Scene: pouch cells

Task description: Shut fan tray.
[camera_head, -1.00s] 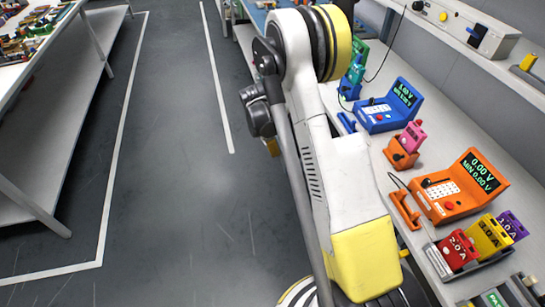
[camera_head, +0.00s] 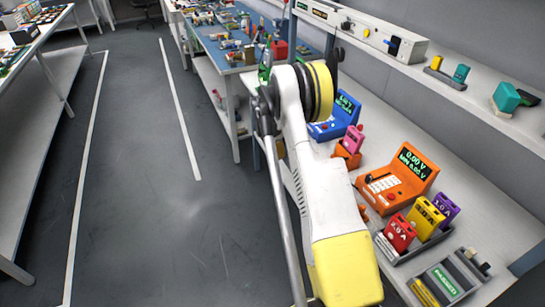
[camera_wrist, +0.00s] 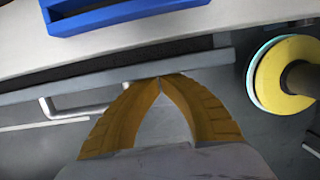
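My gripper (camera_wrist: 158,78) shows in the wrist view with its two yellow-brown fingers meeting at the tips and nothing visible between them. The tips are at or just in front of a long grey front bar (camera_wrist: 200,65) below the pale bench edge; I cannot tell if they touch. A dark strip shows between bar and bench, so this looks like a slightly open tray, possibly the fan tray. A pale bent handle (camera_wrist: 65,117) sticks out from the bar, left of the fingers. In the head view my arm hides the gripper and this front.
On the bench (camera_head: 480,212) stand an orange meter (camera_head: 398,177), a blue meter (camera_head: 338,117) and red, yellow and purple cells in a grey holder (camera_head: 415,252). A blue item (camera_wrist: 130,14) lies near the edge in the wrist view. The floor (camera_head: 130,180) left of my arm is clear.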

